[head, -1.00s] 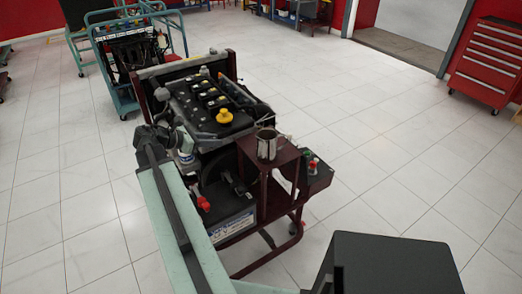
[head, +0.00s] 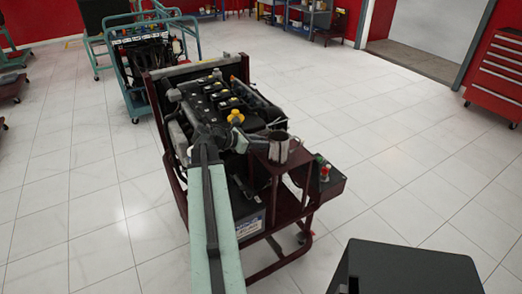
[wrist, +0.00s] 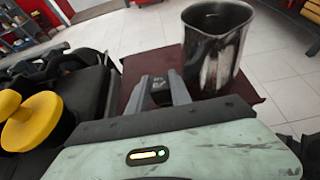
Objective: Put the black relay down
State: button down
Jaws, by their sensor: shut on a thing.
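My gripper (wrist: 160,90) is shut on the black relay (wrist: 160,97), a small dark block between the two grey fingers in the wrist view. The fingers are over or at the dark red shelf (wrist: 133,68) of the engine trainer; I cannot tell whether the relay touches it. A metal cup (wrist: 214,55) stands on the shelf just right of the fingers. In the head view the shelf (head: 291,166) and cup (head: 276,150) are at the trainer's near right. There my own arm hides the relay.
The engine (head: 220,103) with a yellow cap (head: 236,118) lies left of the shelf; the cap is close in the wrist view (wrist: 38,120). A small box with red and green knobs (head: 324,175) sits at the right. Open tiled floor lies beyond, with a red tool cabinet (head: 497,75).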

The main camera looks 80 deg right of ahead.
jog(key=shift+f, duration=0.3)
jog(key=c, duration=1.5)
grip_release()
jog(key=shift+o, duration=0.2)
jog(key=shift+r+p, duration=0.2)
jog(key=shift+p, duration=0.1)
jog(key=p+v, duration=0.5)
jog(key=v, duration=0.7)
